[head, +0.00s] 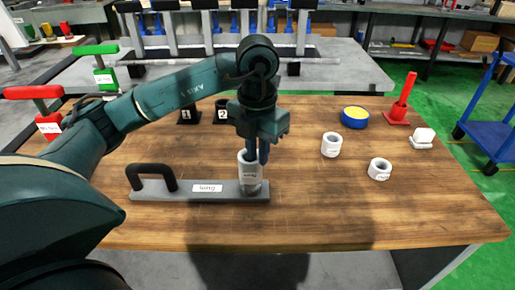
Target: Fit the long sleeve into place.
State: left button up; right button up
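A tall white-grey sleeve (249,174) with a small label stands nearly upright at the right end of a grey plate (225,196). The plate has a black loop handle (152,171) at its left end and lies on the wooden table. My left gripper (256,157) points down at the top of the sleeve. One finger shows along the sleeve's upper right side; the other is largely hidden, so I cannot tell whether they press on it. What is inside the sleeve's lower end is hidden. My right gripper is not in view.
Two shorter white sleeves (331,145) (380,169) stand to the right. Behind are a blue-yellow round tin (354,117), a red post (399,103), a white block (422,138) and black numbered holders (188,115). Red and green handled items (49,122) sit at left. The front right tabletop is clear.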

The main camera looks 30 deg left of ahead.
pick_arm(q)
jog(key=o, duration=0.3)
jog(key=shift+o, duration=0.2)
notch_tip(320, 180, up, 13)
jog(key=p, duration=0.2)
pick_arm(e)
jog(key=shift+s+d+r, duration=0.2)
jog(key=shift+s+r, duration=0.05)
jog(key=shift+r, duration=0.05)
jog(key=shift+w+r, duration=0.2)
pick_arm(q)
jog(key=shift+s, duration=0.1)
